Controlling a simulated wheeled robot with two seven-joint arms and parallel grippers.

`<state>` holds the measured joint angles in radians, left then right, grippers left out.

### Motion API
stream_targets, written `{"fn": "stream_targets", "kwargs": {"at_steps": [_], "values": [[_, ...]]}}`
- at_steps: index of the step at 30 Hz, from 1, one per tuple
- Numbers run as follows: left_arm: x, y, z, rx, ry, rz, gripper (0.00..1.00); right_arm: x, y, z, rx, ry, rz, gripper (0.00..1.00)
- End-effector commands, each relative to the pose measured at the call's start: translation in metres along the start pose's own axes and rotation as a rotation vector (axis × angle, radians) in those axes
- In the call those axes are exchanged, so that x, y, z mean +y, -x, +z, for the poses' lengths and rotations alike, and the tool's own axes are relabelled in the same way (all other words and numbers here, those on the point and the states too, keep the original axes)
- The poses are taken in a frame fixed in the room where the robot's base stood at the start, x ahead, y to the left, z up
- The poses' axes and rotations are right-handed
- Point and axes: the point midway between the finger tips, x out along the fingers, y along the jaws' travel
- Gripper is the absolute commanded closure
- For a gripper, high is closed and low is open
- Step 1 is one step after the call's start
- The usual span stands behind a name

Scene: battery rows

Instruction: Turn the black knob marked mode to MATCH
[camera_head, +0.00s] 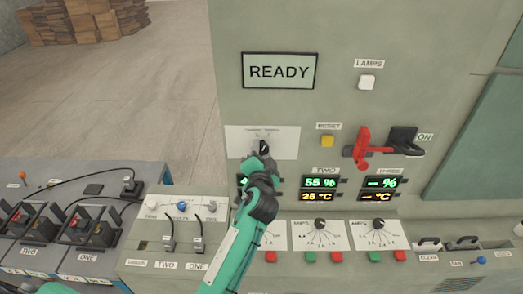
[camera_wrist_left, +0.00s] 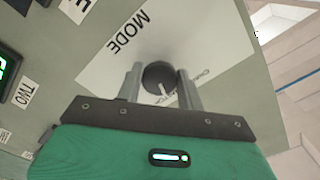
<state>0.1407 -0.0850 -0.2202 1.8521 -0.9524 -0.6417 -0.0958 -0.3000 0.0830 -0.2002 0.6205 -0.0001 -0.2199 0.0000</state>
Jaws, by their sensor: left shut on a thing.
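The black mode knob (camera_wrist_left: 158,76) sits on a white plate (camera_wrist_left: 108,55) marked MODE, seen in the left wrist view. A white pointer line shows on its face, towards small print that I cannot read. My left gripper (camera_wrist_left: 160,86) is shut on the knob, with one grey finger on each side. In the head view the same plate (camera_head: 238,139) is on the upright panel below the READY display, and my left gripper (camera_head: 262,150) covers most of the knob. My right gripper is not in view.
Right of the plate are a yellow reset button (camera_head: 327,141), a red lever (camera_head: 363,147) and a black ON handle (camera_head: 403,140). The READY display (camera_head: 279,71) is above. Small dials (camera_head: 320,225) and digital readouts (camera_head: 321,190) are below. A battery bench (camera_head: 70,215) stands at left.

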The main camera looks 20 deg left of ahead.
Motion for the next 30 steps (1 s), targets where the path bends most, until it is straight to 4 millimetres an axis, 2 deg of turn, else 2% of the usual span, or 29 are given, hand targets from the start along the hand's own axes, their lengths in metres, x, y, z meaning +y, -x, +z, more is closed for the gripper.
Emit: {"fn": "stream_targets", "kwargs": {"at_steps": [12,27,28,30], "values": [[-0.0014,-0.0001,-0.0017,0.003,-0.165,-0.002,0.85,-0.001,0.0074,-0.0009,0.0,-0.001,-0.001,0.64],[-0.0011,-0.0001,-0.0013,0.002,-0.183,-0.002,0.85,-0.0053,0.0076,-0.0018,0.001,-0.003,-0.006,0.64],[-0.0011,-0.0001,-0.0013,0.002,-0.182,-0.002,0.58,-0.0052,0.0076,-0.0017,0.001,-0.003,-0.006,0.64],[-0.001,0.0,-0.0012,0.002,-0.182,-0.002,0.45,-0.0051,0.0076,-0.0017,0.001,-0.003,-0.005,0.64]]}}
